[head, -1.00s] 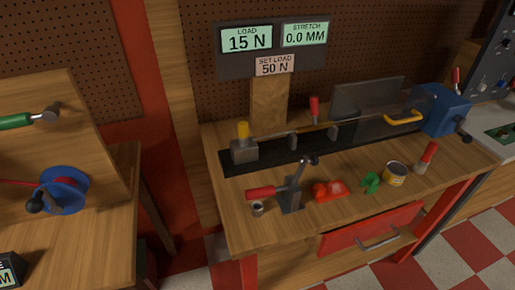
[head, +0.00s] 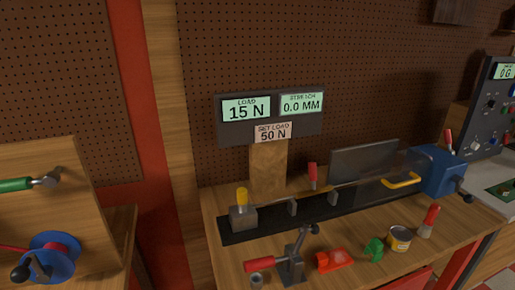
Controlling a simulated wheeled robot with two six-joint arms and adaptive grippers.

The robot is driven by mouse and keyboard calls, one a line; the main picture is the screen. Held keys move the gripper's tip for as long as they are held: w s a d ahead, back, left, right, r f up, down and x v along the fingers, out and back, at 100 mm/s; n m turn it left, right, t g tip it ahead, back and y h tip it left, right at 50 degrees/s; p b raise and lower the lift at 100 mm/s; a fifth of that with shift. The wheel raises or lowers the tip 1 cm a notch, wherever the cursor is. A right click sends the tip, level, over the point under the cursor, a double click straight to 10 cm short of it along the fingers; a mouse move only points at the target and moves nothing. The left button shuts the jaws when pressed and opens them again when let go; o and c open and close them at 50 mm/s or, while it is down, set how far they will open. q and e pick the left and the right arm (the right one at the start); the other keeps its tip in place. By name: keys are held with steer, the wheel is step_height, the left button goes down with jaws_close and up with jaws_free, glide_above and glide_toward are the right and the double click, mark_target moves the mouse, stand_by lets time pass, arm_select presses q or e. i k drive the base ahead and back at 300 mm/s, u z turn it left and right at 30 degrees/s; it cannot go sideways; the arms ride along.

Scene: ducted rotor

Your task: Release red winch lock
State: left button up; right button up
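A blue winch-like housing (head: 436,170) sits at the right end of a black rail (head: 350,205) on the wooden bench. A small red-tipped lever (head: 448,137) stands upright at its top; I take this as the red winch lock. A dark crank knob (head: 469,198) is at the housing's lower right. A yellow hook-shaped part (head: 402,181) lies left of the housing. Neither of my grippers is in view, and nothing touches the lever.
A red-handled clamp (head: 290,268), a red part (head: 334,260), a green part (head: 374,249), a can (head: 399,239) and a red-handled tool (head: 430,218) stand along the bench front. Displays (head: 270,113) read load 15 N, stretch 0.0 mm, set load 50 N. A blue reel (head: 55,258) is left.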

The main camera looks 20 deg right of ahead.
mark_target(446, 134)
steer(key=z, duration=2.45)
steer(key=i, duration=0.65)
steer(key=z, duration=0.95)
steer(key=i, duration=1.1)
steer(key=u, duration=0.8)
steer(key=i, duration=0.75)
steer(key=u, duration=0.7)
